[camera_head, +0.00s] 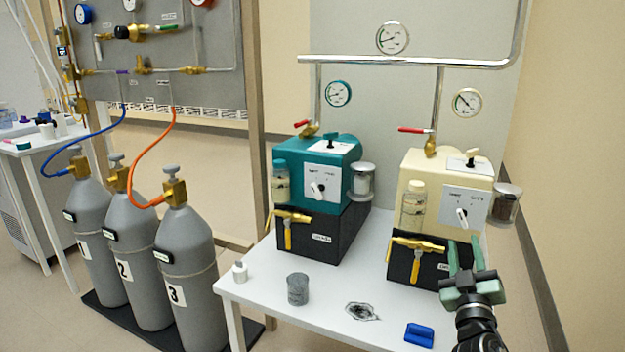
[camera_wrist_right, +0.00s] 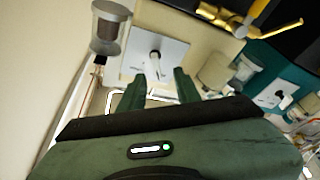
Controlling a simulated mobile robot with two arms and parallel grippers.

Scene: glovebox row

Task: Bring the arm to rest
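My right gripper (camera_head: 464,243) is in front of the cream unit (camera_head: 430,167), at the right of the white table (camera_head: 270,300). Its two green fingers are apart with nothing between them, also in the right wrist view (camera_wrist_right: 160,88). The wrist view shows the white panel (camera_wrist_right: 155,50) and its knob beyond the fingertips, with a visible gap between. In the head view, the gripper partly covers the black base (camera_head: 402,264) under the cream unit. My left gripper is not in view.
A teal unit (camera_head: 312,155) stands left of the cream one. A grey cup (camera_head: 298,289), a small white bottle (camera_head: 240,271), a dark spill (camera_head: 362,311) and a blue block (camera_head: 419,334) are on the table. Grey cylinders (camera_head: 190,255) stand left, below hoses.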

